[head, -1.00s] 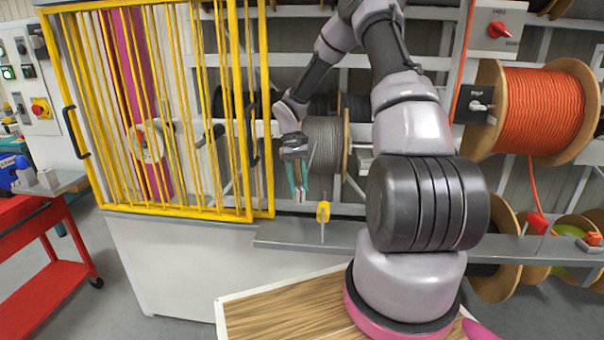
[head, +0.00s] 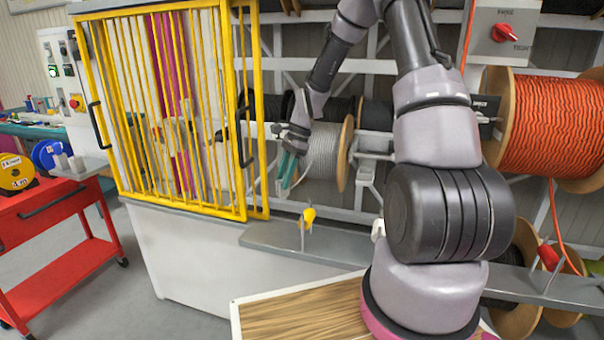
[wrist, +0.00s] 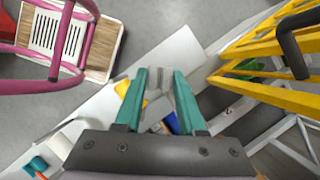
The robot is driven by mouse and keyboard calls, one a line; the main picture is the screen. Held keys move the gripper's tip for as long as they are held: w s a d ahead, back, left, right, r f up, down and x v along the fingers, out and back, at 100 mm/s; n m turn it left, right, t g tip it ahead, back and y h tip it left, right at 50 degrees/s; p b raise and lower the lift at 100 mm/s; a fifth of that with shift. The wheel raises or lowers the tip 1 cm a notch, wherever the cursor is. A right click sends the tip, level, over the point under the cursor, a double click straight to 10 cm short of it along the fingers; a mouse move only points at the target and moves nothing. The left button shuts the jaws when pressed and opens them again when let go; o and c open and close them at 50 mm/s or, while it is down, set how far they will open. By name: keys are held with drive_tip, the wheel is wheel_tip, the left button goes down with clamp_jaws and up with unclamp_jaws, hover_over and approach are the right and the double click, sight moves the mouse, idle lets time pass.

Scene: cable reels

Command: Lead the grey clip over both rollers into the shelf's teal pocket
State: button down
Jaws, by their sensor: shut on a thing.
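My gripper (head: 285,183), with teal fingers, hangs in front of the grey cable reel (head: 322,150), just right of the yellow cage. It is shut on the grey clip (wrist: 157,92), which is small and mostly hidden between the fingers in the wrist view. The yellow roller (head: 308,215) stands on a post on the grey shelf (head: 330,243), below and slightly right of my fingers; it also shows in the wrist view (wrist: 127,98). The red roller (head: 548,257) is farther right on the shelf, beyond my arm.
The yellow barred cage (head: 180,120) with black handles stands close left of my gripper. A large orange cable reel (head: 555,122) is at right. A red cart (head: 60,225) stands at far left. My arm hides the middle of the shelf.

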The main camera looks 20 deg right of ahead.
drive_tip(key=shift+d+r+m, duration=0.1)
drive_tip(key=shift+d+m, duration=0.3)
drive_tip(key=s+d, duration=1)
drive_tip(key=d, duration=0.5)
drive_tip(key=s+d, duration=1)
drive_tip(key=d, duration=0.5)
drive_tip(key=shift+s, duration=0.25)
